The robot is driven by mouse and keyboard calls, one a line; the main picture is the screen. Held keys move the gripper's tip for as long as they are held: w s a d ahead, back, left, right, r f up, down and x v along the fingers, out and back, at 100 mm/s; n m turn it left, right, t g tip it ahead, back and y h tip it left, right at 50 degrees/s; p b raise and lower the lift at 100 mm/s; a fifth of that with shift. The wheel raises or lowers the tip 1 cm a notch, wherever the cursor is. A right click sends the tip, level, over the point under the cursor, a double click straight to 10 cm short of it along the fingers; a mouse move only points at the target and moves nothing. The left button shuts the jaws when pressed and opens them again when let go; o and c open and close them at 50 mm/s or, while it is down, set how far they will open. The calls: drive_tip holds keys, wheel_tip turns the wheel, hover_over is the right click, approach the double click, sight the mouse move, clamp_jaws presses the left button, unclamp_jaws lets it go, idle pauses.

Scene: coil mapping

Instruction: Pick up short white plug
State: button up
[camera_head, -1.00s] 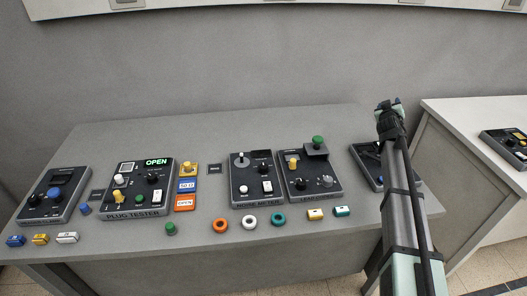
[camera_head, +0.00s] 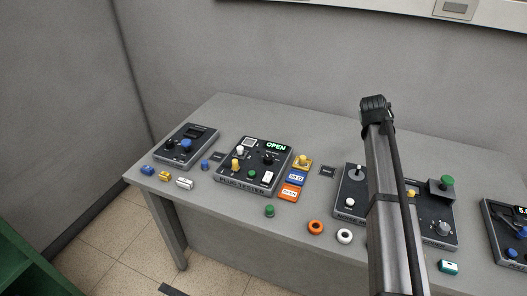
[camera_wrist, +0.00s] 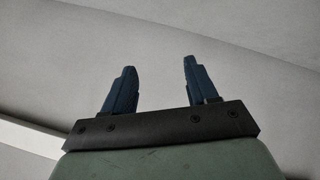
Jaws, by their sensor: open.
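A short white plug (camera_head: 240,151) stands upright on the upper left part of the black plug tester (camera_head: 228,178), beside a yellow plug (camera_head: 236,164). The tester's display (camera_head: 276,147) reads OPEN in green. My gripper (camera_wrist: 158,62) shows in the wrist view with its two dark blue fingers apart and nothing between them. It points at a bare grey wall. In the head view my arm rises at the right, well away from the white plug, and the fingers cannot be made out there.
Blue, yellow and white blocks (camera_head: 184,183) lie at the table's left front. Blue and orange label blocks (camera_head: 289,192) stand right of the tester. A green plug (camera_head: 269,211) and orange and white rings (camera_head: 344,236) lie in front. The noise meter (camera_head: 345,215) is partly behind my arm.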

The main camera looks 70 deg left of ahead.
drive_tip(key=s+a+n+g, duration=0.15)
drive_tip(key=s+a, duration=0.35)
drive_tip(key=s, duration=0.6)
drive_tip(key=s+a+n+g, duration=0.1)
drive_tip(key=s+a+g, duration=0.3)
drive_tip(key=s, duration=0.7)
drive_tip(key=n+g+h, duration=0.2)
drive_tip(key=n+g, duration=0.1)
approach(240, 148)
drive_tip(key=x, duration=0.4)
drive_tip(key=shift+w+a, duration=0.1)
drive_tip(key=shift+x, duration=2.65)
drive_tip(key=shift+c, duration=0.3)
clamp_jaws()
